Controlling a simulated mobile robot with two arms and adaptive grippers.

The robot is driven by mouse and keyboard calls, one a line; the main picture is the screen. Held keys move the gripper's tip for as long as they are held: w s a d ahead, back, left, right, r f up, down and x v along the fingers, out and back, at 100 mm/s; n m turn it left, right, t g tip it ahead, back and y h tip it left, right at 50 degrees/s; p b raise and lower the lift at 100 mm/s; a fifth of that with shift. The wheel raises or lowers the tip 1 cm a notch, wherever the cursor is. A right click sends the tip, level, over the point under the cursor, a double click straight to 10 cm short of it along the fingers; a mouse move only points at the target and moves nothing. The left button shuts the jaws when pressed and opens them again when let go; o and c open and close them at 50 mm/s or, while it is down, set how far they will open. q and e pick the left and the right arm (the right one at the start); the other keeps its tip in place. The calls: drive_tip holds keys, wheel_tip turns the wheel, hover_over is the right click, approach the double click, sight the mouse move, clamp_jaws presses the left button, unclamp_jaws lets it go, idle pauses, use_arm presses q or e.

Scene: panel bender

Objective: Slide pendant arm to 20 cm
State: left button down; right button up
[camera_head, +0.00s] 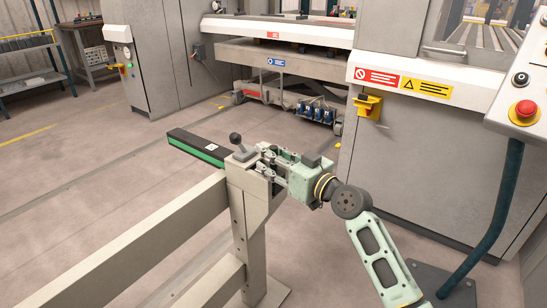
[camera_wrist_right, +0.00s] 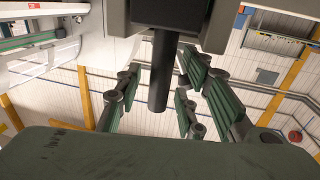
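A beige beam (camera_head: 150,240) on a post ends in a block with a black ball-knob lever (camera_head: 236,138) on top. A black bar with a green stripe (camera_head: 198,148) lies beyond the block. I cannot tell for sure whether this assembly is the pendant arm. My right gripper (camera_head: 266,160) is at the block, its fingers pointing left. In the right wrist view, the open fingers (camera_wrist_right: 155,105) stand apart on both sides of a short black rod (camera_wrist_right: 160,70) that hangs from a grey block. Gaps show on both sides of the rod. My left gripper is not in view.
A control box with a red stop button (camera_head: 524,112) stands at the right, with a teal pole or hose (camera_head: 497,215) below it. The large grey machine (camera_head: 420,150) fills the back right. A shelf (camera_head: 28,60) is at the far left. Open floor (camera_head: 80,180) lies left of the beam.

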clamp_jaws()
idle(0.3)
idle(0.3)
